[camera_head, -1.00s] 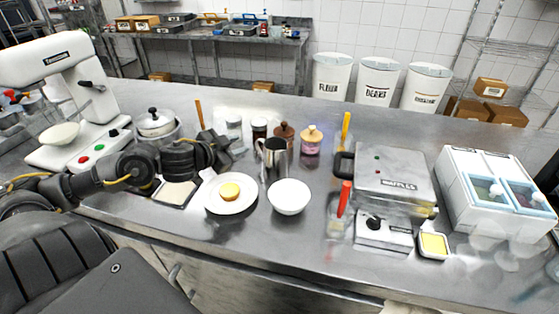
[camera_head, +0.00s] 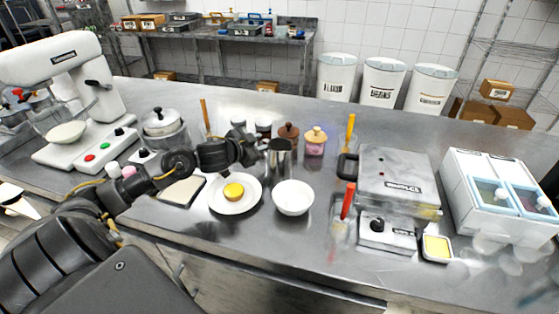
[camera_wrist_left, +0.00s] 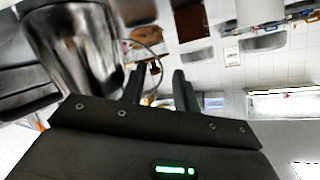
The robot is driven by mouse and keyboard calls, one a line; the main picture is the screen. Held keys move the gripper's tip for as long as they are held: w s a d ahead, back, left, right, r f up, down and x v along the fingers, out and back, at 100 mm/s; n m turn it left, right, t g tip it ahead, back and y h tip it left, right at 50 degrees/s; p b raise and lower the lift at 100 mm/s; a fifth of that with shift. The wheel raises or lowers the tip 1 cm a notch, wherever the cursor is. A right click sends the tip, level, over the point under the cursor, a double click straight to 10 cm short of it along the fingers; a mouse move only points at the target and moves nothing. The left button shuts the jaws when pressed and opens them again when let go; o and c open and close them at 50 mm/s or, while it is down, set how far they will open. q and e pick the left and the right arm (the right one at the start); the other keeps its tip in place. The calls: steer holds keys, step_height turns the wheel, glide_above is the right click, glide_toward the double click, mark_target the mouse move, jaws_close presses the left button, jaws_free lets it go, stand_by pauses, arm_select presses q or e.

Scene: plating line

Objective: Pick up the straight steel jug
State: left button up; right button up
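The straight steel jug (camera_head: 280,158) stands upright on the steel counter, behind the white bowl. Its handle side faces left, toward my left gripper (camera_head: 250,150). The gripper is low, close beside the jug on that side. In the left wrist view the shiny jug (camera_wrist_left: 75,45) fills the upper left, with its thin curved handle (camera_wrist_left: 158,58) reaching toward the fingers. The two dark fingers (camera_wrist_left: 158,88) are apart, and the handle's lower end shows near the gap between them. Whether they touch it I cannot tell. My right gripper is not in view.
In front are a white plate (camera_head: 221,206) with a yellow-topped item and the white bowl (camera_head: 293,198). Behind the jug stand a brown wooden mill (camera_head: 288,133) and a pink jar (camera_head: 315,147). The waffle maker (camera_head: 398,178) is to the right.

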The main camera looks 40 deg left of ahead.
arm_select(q)
steer(key=shift+x, duration=1)
steer(key=shift+s, duration=0.1)
jaws_close()
steer(key=shift+r, duration=0.3)
